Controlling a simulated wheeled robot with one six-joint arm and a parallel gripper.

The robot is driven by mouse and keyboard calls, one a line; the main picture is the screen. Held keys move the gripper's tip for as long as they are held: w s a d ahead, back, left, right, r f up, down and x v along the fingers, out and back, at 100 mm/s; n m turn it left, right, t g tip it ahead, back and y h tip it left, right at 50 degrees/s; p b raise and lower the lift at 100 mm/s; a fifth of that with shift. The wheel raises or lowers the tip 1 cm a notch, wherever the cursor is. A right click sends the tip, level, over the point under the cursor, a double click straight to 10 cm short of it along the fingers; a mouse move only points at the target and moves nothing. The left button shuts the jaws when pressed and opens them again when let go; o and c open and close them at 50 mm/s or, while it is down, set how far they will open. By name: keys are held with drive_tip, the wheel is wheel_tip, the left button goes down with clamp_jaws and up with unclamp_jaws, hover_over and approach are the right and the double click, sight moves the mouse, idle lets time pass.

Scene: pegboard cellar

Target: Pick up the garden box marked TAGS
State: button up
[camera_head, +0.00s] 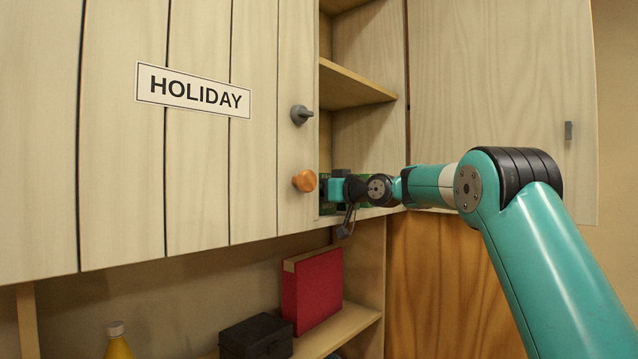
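My gripper (338,187) reaches into the lower part of an open wall cabinet, just right of the door labelled HOLIDAY (193,92). Something green (325,207) shows low in the cabinet around my gripper, mostly hidden by the door edge and my arm. I cannot read any TAGS marking on it or tell its full shape. The fingertips are small and partly covered, so I cannot tell whether they are open or shut, or touching the green thing.
An empty inner shelf (350,85) is above. Below are a red binder (313,289), a black box (256,338) and a yellow bottle (118,345).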

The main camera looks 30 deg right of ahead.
drive_tip(key=shift+w, duration=0.15)
drive_tip(key=c, duration=1.1)
drive_tip(key=shift+b, duration=0.7)
